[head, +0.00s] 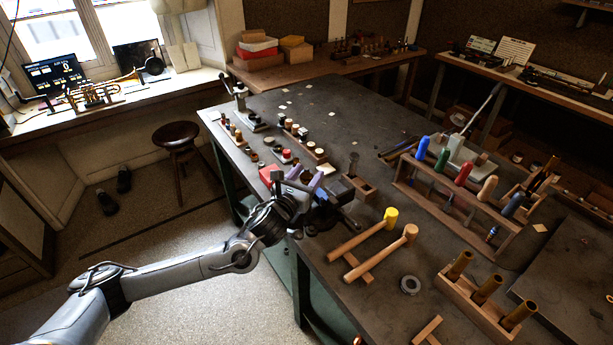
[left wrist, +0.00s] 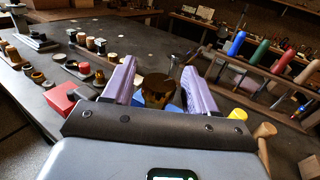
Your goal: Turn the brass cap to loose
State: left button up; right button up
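A brass cap (left wrist: 157,84), dark on top and golden on its side, shows in the left wrist view between the two purple fingers of my left gripper (left wrist: 158,82). The fingers stand open on either side of it. A narrow gap seems to show at each side, and I cannot tell whether either finger touches it. In the head view my left gripper (head: 305,180) is at the bench's near left edge, and its fingers and body hide the cap there. What the cap sits on is mostly hidden; a bit of blue shows below it. My right gripper is in neither view.
A red block (left wrist: 62,97) lies left of my gripper on the dark bench (head: 330,105). Two mallets (head: 375,245) lie to the right, near a wooden rack (head: 450,208) of coloured-handled tools. Small racks of corks and caps (head: 303,143) stand behind. The far bench middle is mostly clear.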

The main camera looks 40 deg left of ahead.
aim_at(306, 175)
pick_arm(q)
jog(key=shift+r, duration=0.1)
notch_tip(306, 175, up, 4)
jog(key=shift+f, duration=0.1)
jog(key=d+r, duration=0.7)
jog(key=d, duration=0.4)
jog(key=shift+d+b, duration=0.35)
jog(key=shift+d, duration=0.05)
